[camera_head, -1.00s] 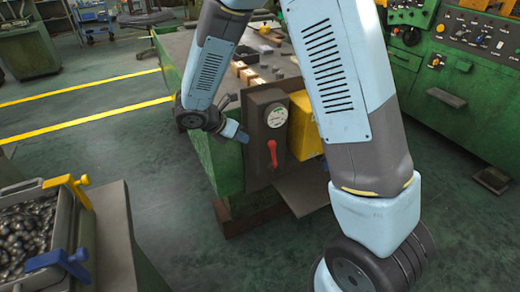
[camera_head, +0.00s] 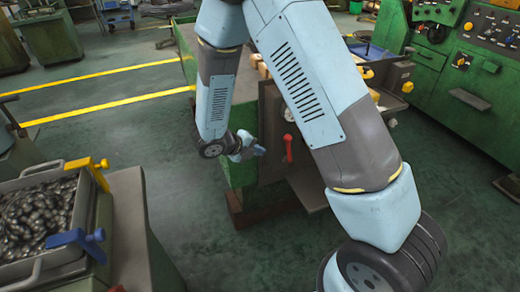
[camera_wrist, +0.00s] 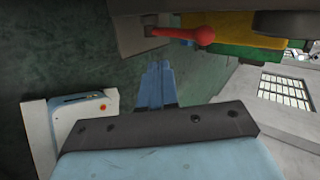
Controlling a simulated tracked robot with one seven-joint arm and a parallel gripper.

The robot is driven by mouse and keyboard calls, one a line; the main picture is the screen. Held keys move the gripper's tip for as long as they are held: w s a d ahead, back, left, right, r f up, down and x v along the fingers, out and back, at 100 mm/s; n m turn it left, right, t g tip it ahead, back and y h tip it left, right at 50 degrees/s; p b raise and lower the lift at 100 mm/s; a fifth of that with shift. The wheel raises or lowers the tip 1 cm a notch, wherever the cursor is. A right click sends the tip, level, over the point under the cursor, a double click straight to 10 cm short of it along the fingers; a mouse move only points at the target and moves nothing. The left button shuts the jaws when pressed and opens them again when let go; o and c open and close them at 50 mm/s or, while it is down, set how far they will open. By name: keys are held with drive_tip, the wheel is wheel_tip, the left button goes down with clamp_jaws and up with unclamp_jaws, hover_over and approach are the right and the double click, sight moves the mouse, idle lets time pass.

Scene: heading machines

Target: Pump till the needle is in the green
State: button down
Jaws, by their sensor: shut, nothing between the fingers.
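The pump's red lever (camera_head: 288,147) hangs on the dark panel (camera_head: 268,110) at the end of the green bench. Its red knob also shows in the wrist view (camera_wrist: 203,35), with the shaft reaching left to the panel. The gauge (camera_head: 289,114) is mostly hidden behind my arm, and its needle cannot be read. My gripper (camera_head: 256,151) is shut and empty, just left of the lever and apart from it. In the wrist view my closed blue fingertips (camera_wrist: 160,66) are below and left of the red knob, not touching it.
A metal tray of dark parts (camera_head: 40,215) with yellow and blue clamps stands at the front left. A green machine (camera_head: 460,60) with control knobs stands at the right. Open green floor lies between the tray and the bench.

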sight(289, 152)
drive_tip(key=shift+w+d+f, duration=0.65)
drive_tip(key=shift+w+d, duration=0.15)
drive_tip(key=shift+d, duration=0.65)
drive_tip(key=shift+w+d+f, duration=0.65)
drive_tip(key=shift+w+d, duration=0.15)
drive_tip(key=shift+d, duration=0.6)
drive_tip(key=shift+w+d+f, duration=0.65)
drive_tip(key=shift+w+d, duration=0.15)
drive_tip(key=shift+d, duration=0.65)
drive_tip(key=shift+a, duration=0.1)
